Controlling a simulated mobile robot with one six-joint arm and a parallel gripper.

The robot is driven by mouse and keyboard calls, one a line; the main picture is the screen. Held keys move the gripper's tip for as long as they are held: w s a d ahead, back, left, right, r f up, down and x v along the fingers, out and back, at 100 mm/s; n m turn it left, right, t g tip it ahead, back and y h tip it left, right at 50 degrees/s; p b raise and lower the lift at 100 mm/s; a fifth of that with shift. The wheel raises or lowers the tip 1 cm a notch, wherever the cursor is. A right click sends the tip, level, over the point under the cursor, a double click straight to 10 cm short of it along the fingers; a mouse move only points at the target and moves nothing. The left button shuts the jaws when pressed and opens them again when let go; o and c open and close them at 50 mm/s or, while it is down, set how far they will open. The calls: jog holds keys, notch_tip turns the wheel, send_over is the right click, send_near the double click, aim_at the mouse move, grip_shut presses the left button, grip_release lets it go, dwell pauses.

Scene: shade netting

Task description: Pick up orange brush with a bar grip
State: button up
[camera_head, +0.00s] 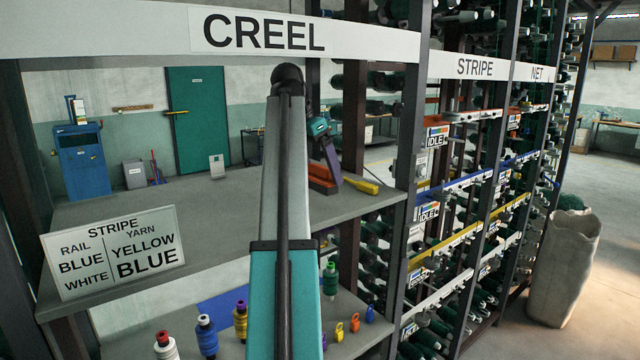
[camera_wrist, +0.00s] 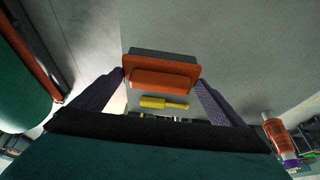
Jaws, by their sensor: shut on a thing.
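The orange brush (camera_head: 318,182) is at the upper shelf of the creel rack, toward its right end. My gripper (camera_head: 331,160) reaches down to it from above and behind my arm. In the wrist view, the brush (camera_wrist: 160,78) shows an orange body with a dark grey strip along one edge. The two purple-grey fingers of my gripper (camera_wrist: 161,84) stand at its two ends and are shut on it. Whether the brush touches the shelf or is slightly above it is hard to tell.
A yellow-handled tool (camera_head: 360,185) lies close to the right of the brush. The upper shelf (camera_head: 220,215) is otherwise largely clear, with a sign (camera_head: 113,252) at its left. Rack posts and yarn cones stand close on the right. Spools (camera_head: 207,335) stand on the lower shelf.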

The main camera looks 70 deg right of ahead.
aim_at(320, 166)
notch_tip(320, 166, up, 3)
jog(key=shift+f+b, duration=0.2)
jog(key=shift+b, duration=0.15)
jog(key=shift+r+p, duration=0.95)
jog(key=shift+r, duration=0.4)
jog(key=o, duration=0.6)
jog(key=c, duration=0.4)
jog(key=shift+c, duration=0.2)
